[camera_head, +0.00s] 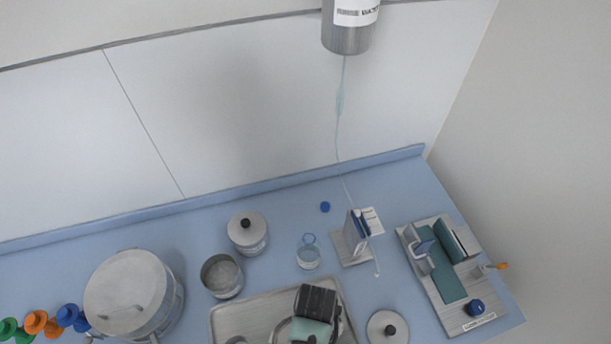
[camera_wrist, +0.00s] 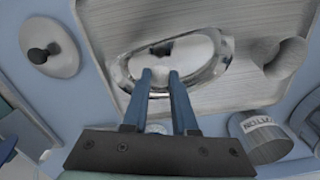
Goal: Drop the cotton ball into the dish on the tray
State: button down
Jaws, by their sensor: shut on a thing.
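My gripper (camera_head: 312,325) is above the steel tray (camera_head: 235,302) in the head view. In the wrist view its two blue fingers (camera_wrist: 160,74) are nearly together, over the near side of a shiny oval metal dish (camera_wrist: 222,72). The dish rests on the tray (camera_wrist: 120,22); in the head view my gripper covers most of it. My gripper is shut on the cotton ball, which is hard to make out between the fingertips against the bright dish.
A small metal cup (camera_wrist: 287,57) stands on the tray beside the dish. A round lid with a black knob (camera_head: 388,329) lies right of the tray. An open metal pot (camera_head: 222,276), a lidded jar (camera_head: 247,234) and a glass bottle (camera_head: 308,256) stand behind it.

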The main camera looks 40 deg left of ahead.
jog(key=shift+f+b, duration=0.45)
jog(key=shift+f, duration=0.4)
jog(key=shift+r, duration=0.1)
jog(key=c, duration=0.6)
grip_release()
notch_tip(320, 180, up, 13)
jog(key=shift+f+b, duration=0.1)
jog(key=shift+b, duration=0.55)
